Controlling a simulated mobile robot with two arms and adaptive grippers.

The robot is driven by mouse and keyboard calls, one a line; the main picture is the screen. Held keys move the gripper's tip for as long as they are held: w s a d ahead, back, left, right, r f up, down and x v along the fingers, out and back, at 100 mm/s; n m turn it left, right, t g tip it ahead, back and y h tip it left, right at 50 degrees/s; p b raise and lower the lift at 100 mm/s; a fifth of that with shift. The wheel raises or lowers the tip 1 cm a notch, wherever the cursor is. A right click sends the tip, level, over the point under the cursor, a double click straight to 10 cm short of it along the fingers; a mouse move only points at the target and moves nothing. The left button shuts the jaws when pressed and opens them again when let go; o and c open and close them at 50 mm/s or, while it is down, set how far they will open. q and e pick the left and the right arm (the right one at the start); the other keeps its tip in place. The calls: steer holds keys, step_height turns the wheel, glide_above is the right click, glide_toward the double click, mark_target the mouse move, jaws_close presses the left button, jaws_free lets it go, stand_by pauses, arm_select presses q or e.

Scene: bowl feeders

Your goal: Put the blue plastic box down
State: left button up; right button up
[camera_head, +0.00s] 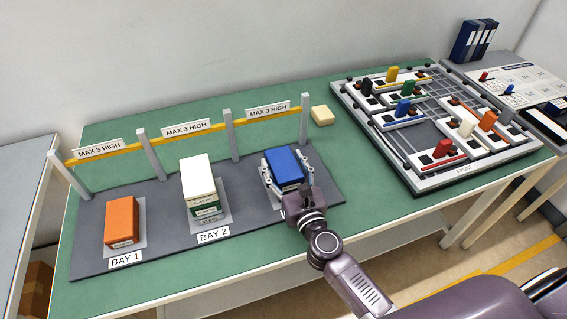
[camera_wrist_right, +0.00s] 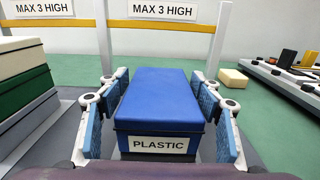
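The blue plastic box (camera_head: 284,164) is at the rightmost bay of the dark grey rack mat, over a light grey pad. In the right wrist view the blue box (camera_wrist_right: 160,95) is upright with a white PLASTIC label facing me. My right gripper (camera_head: 287,178) has one finger along each side of the box. Narrow gaps show between the finger pads and the box sides in the wrist view, so the gripper (camera_wrist_right: 162,115) looks open around it. The box's underside is hidden, so I cannot tell its exact contact below. My left gripper is not in view.
An orange box (camera_head: 121,220) stands in bay 1. A stack with a cream box (camera_head: 197,174) on top stands in bay 2. Grey posts and a yellow MAX 3 HIGH rail (camera_head: 212,125) run behind. A small cream block (camera_head: 322,115) and a board with coloured pieces (camera_head: 430,175) lie to the right.

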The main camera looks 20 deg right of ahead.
mark_target(292, 181)
steer(key=shift+o, duration=0.5)
steer(key=shift+r, duration=0.1)
steer(key=shift+r, duration=0.2)
steer(key=s, duration=0.3)
steer(key=s+b, duration=0.1)
steer(key=s, duration=0.3)
steer(key=s+b, duration=0.1)
steer(key=s, duration=0.2)
steer(key=shift+s+d+f, duration=0.2)
steer(key=shift+s+f, duration=0.05)
steer(key=shift+s+r+b, duration=0.2)
steer(key=shift+s+b, duration=0.25)
steer(key=shift+s, duration=0.35)
